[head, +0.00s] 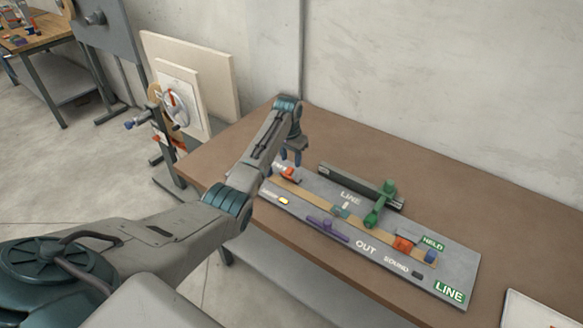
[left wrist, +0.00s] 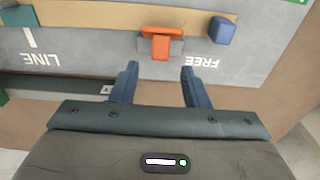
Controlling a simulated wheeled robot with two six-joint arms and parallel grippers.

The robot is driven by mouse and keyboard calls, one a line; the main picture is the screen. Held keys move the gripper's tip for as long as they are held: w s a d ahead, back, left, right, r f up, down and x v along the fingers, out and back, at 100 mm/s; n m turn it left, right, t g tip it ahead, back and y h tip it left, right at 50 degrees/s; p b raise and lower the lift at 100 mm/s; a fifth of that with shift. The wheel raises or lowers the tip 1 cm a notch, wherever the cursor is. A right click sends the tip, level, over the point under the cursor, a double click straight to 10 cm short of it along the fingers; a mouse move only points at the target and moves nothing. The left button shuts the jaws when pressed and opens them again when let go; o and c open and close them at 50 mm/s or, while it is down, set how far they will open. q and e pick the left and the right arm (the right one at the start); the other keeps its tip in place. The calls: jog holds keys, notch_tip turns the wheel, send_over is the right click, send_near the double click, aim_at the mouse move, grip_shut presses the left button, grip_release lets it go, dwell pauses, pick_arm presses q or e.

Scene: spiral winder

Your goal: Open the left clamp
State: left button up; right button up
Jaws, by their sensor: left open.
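The left clamp (head: 289,173) is a small orange piece at the left end of the tan strip (head: 316,199) on the grey board. In the left wrist view, the orange clamp (left wrist: 161,43) has a bar across the strip and a tab pointing toward my fingers, beside the word FREE. My left gripper (head: 291,158) is over the left end of the board, close to the clamp. In the left wrist view its two blue fingers (left wrist: 160,72) are spread with nothing between them, and the clamp lies just beyond their tips. My right gripper is not in view.
The board (head: 458,262) lies on a brown table (head: 400,150). It bears a green lever (head: 378,207), a purple handle (head: 327,230) and a right orange clamp (head: 404,243) by a green HELD label. A blue block (left wrist: 222,31) sits near the left clamp.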

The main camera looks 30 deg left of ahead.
aim_at(290, 168)
pick_arm(q)
jog(key=r+b, duration=0.1)
jog(key=r, duration=0.4)
jog(key=shift+s, duration=0.2)
dwell(0.3)
